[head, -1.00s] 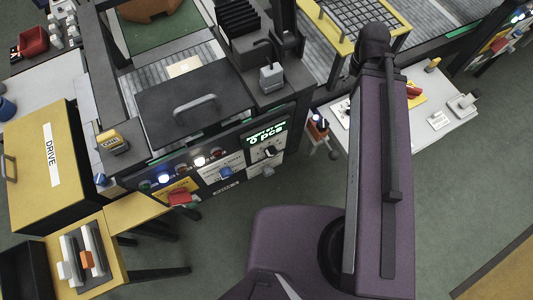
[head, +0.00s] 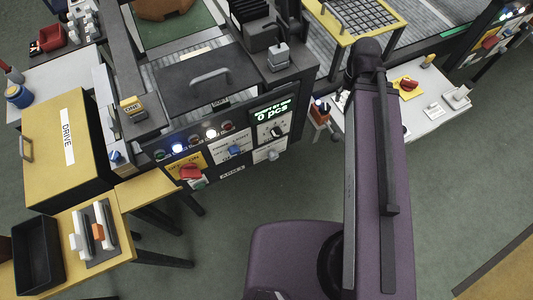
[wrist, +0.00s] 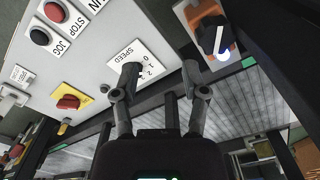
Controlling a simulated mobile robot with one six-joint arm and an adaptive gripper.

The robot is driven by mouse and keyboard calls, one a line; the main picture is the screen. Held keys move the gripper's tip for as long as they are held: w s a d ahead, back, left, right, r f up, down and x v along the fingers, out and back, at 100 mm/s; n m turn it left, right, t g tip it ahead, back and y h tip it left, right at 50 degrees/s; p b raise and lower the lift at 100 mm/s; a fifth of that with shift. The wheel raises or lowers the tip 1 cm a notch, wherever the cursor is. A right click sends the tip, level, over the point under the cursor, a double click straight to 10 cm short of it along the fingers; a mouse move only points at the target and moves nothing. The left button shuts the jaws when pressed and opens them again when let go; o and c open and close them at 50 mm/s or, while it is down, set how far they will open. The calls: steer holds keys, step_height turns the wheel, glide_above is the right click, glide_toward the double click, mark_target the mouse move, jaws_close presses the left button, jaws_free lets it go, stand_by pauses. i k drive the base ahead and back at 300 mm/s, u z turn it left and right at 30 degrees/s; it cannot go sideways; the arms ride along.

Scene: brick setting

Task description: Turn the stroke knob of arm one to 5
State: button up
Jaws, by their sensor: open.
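A dark control panel (head: 216,167) under the yellow ONE sign (head: 132,105) carries a black knob (head: 277,131), a blue knob (head: 235,150), a grey knob (head: 272,155) and a red switch (head: 190,171). Its display (head: 272,113) reads 0 pcs. The small labels are too blurred to tell which is the stroke knob. My gripper (wrist: 162,75) is open with nothing seen between its fingers in the wrist view. Its left finger overlaps the SPEED dial plate (wrist: 146,60) of another panel; I cannot tell whether it touches. In the head view my arm hides the gripper.
The wrist view shows a pale panel (wrist: 100,45) with STOP and JOG buttons and a red switch (wrist: 68,102). A yellow DRIVE cabinet (head: 66,160) is at left. Open floor (head: 460,190) lies at right.

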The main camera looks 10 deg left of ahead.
mark_target(276, 132)
steer(key=z, duration=0.1)
steer(key=k, duration=0.6)
steer(key=u, duration=0.7)
steer(key=k, duration=0.9)
steer(key=u, duration=0.45)
